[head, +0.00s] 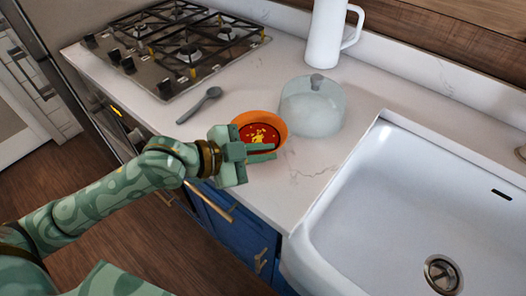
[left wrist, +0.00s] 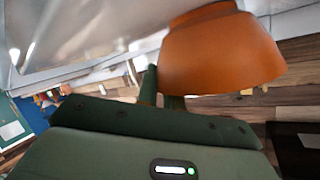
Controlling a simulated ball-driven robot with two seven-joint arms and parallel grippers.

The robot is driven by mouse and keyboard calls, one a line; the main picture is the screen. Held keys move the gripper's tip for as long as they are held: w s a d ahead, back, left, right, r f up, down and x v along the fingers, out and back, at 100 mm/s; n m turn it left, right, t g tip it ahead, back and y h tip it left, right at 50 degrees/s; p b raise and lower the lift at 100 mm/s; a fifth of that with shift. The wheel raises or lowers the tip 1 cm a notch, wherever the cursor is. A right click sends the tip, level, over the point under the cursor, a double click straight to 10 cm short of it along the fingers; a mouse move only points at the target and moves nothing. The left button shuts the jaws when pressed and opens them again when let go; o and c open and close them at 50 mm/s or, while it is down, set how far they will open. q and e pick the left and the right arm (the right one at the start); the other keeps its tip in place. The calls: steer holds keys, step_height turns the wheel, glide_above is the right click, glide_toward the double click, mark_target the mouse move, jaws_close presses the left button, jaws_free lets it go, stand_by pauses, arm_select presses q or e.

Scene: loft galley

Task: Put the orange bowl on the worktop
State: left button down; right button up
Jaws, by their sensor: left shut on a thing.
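The orange bowl (head: 281,131) has red contents with yellow bits inside. In the head view it appears over the front part of the white worktop (head: 345,150), left of the glass dome. My left gripper (head: 262,153) is shut on the near side of the bowl, and its fingers cover part of the rim. In the left wrist view the bowl (left wrist: 222,55) fills the upper right, beyond the fingers (left wrist: 162,88). I cannot tell whether its base touches the worktop. My right gripper is not in view.
A glass dome (head: 312,106) stands just right of the bowl, with a white jug (head: 325,35) behind it. A grey spoon (head: 200,105) lies to the left, near the gas hob (head: 185,45). A white sink (head: 400,200) is at the right.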

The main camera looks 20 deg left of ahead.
arm_select(q)
steer(key=shift+r, duration=0.1)
steer(key=c, duration=1.5)
jaws_free()
steer(key=shift+p+v, duration=1.75)
steer(key=shift+v, duration=4.3)
